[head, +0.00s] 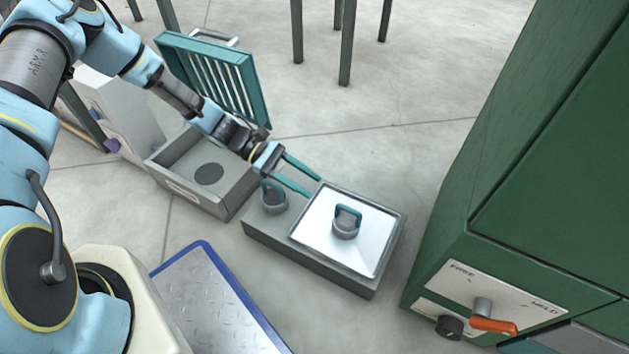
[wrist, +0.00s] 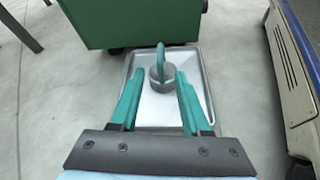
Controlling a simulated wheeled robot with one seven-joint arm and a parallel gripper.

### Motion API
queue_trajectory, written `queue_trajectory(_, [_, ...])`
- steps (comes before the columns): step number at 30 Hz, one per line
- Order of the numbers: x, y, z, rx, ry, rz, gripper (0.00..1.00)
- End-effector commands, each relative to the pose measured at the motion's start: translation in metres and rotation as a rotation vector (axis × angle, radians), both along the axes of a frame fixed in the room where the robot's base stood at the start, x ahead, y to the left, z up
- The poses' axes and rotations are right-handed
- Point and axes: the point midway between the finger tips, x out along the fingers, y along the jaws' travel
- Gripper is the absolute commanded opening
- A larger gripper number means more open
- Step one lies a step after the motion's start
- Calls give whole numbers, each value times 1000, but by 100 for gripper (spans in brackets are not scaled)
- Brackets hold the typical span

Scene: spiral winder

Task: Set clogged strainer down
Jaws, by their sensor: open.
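A grey round strainer (head: 346,229) with a teal loop handle stands upright on a shiny metal tray (head: 315,240). In the wrist view the strainer (wrist: 158,84) stands on the tray (wrist: 203,85), ahead of my fingertips. A second, similar strainer (head: 273,202) with a teal handle stands on the grey block's left end, outside the tray. I cannot tell from the pictures which one is clogged. My gripper (head: 314,187) is open and empty, its teal fingers pointing towards the tray strainer but apart from it. The fingers also show in the wrist view (wrist: 160,76).
The grey block (head: 300,262) carries the tray. Left of it is an open grey box (head: 228,205) with a raised, slatted teal lid (head: 215,75). A green cabinet (head: 520,170) stands close on the right. A blue-edged plate (head: 215,305) lies in front.

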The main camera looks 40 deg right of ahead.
Motion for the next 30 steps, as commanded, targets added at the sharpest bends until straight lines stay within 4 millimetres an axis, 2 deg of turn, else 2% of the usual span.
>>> queue_trajectory(10, [6, 3, 2, 0, -8, -2, 47])
queue_trajectory(14, [23, 18, 12, 3, -83, -23, 47])
queue_trajectory(17, [50, 45, 26, 13, -203, -56, 47])
queue_trajectory(23, [111, 121, 69, 57, -491, -125, 47])
queue_trajectory(27, [145, 177, 107, 99, -678, -162, 47])
queue_trajectory(30, [162, 219, 136, 135, -802, -183, 47])
